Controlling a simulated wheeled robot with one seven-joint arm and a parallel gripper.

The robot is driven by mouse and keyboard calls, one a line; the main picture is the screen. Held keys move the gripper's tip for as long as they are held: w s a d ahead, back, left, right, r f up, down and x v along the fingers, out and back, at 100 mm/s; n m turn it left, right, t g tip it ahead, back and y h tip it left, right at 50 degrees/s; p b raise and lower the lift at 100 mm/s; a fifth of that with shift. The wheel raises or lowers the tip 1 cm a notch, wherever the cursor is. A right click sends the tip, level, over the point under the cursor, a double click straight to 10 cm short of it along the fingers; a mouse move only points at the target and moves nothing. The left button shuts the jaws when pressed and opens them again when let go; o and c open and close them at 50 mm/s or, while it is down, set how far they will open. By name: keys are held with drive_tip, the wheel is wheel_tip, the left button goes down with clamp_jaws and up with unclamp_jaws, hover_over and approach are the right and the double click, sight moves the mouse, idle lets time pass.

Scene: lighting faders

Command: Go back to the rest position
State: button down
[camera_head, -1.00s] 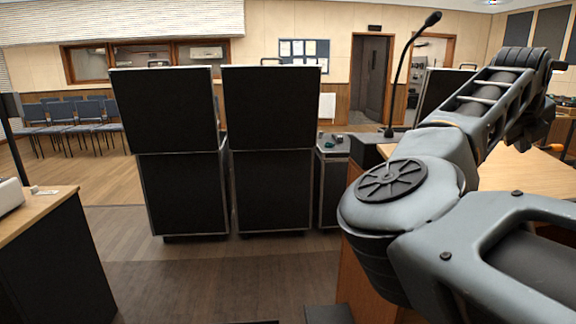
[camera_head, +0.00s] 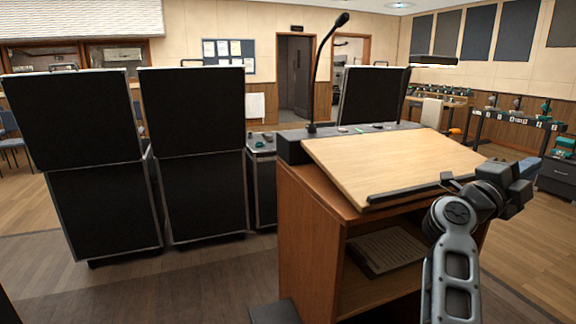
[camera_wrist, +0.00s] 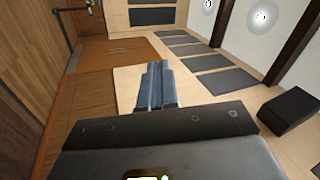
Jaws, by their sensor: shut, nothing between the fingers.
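My arm is at the lower right of the head view, with my gripper (camera_head: 533,166) at its far end beside the right edge of the wooden lectern (camera_head: 400,160). In the wrist view my gripper's two blue-grey fingers (camera_wrist: 156,72) are pressed together with nothing between them. The gripper is held in the air; I cannot tell how far it is from the lectern. No fader shows clearly in either view.
Two tall black cases (camera_head: 190,110) stand at the left. A gooseneck microphone (camera_head: 318,60) rises from the lectern's back, and a stack of papers (camera_head: 385,250) lies on its shelf. A dark bench (camera_head: 515,117) with small gear stands at the right. Floor shows between the cases and lectern.

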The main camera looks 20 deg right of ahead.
drive_tip(key=s+a+f+n+t+y, duration=0.65)
drive_tip(key=a+n+t, duration=0.45)
drive_tip(key=n, duration=0.3)
drive_tip(key=s+a+f+n+t+y, duration=0.65)
drive_tip(key=a+n+t, duration=0.4)
drive_tip(key=n, duration=0.35)
drive_tip(key=s+a+f+n+g+y, duration=0.2)
drive_tip(key=s+a+f+g+y, duration=0.1)
drive_tip(key=s+a, duration=0.4)
drive_tip(key=s+a+f+n+g+y, duration=0.3)
drive_tip(key=s+a+f+y, duration=0.3)
drive_tip(key=s, duration=0.7)
drive_tip(key=shift+a+n, duration=0.3)
drive_tip(key=shift+a, duration=0.8)
drive_tip(key=shift+s, duration=0.1)
